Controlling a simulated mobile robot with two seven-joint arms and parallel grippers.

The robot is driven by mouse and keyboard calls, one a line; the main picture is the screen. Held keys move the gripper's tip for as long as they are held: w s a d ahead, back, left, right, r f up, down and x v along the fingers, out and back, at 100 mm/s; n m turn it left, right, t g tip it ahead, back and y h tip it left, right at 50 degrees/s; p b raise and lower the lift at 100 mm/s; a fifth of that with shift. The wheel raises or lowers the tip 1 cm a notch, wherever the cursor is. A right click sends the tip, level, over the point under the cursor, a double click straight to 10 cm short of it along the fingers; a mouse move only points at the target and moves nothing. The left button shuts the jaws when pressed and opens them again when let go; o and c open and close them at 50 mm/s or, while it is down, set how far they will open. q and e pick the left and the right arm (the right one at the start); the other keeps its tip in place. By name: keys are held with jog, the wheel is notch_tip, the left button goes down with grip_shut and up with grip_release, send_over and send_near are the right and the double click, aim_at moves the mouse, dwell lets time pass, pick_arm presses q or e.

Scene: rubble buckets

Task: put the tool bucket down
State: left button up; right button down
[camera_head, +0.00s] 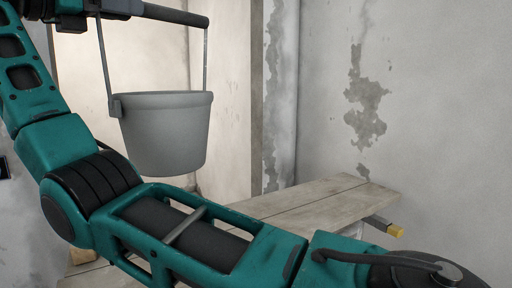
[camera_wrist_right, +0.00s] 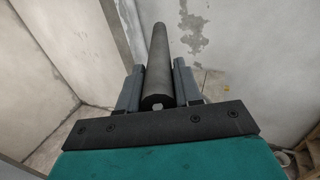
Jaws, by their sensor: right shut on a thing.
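The tool bucket (camera_head: 165,130) is a grey tapered pail with a wire bail and a dark round handle grip (camera_head: 178,15). It hangs upright from the grip at the upper left of the head view. My right gripper (camera_head: 88,10) is shut on the handle grip near its left end. In the right wrist view the gripper (camera_wrist_right: 158,88) has the dark grip (camera_wrist_right: 159,60) clamped between its two grey fingers; the pail is not seen there. The inside of the bucket is hidden. My left gripper is not in view.
A plank-topped bench (camera_head: 325,197) stands below and right of the bucket, with a yellow-ended bar (camera_head: 395,230) jutting from its right side. Its visible top is bare; my right arm hides its near part. Stained plaster walls (camera_head: 430,90) close off the back and right.

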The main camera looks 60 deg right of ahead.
aim_at(124, 125)
jog(key=shift+w+d+r, duration=0.15)
jog(key=shift+w+r, duration=0.1)
notch_tip(124, 125, down, 20)
jog(key=shift+s, duration=0.1)
dwell(0.5)
jog(key=c, duration=0.8)
grip_release()
jog(key=shift+f, duration=0.1)
jog(key=a, duration=0.4)
jog(key=w+a, duration=0.1)
jog(key=a, duration=0.7)
jog(key=shift+w+b, duration=0.2)
jog(key=shift+b, duration=0.15)
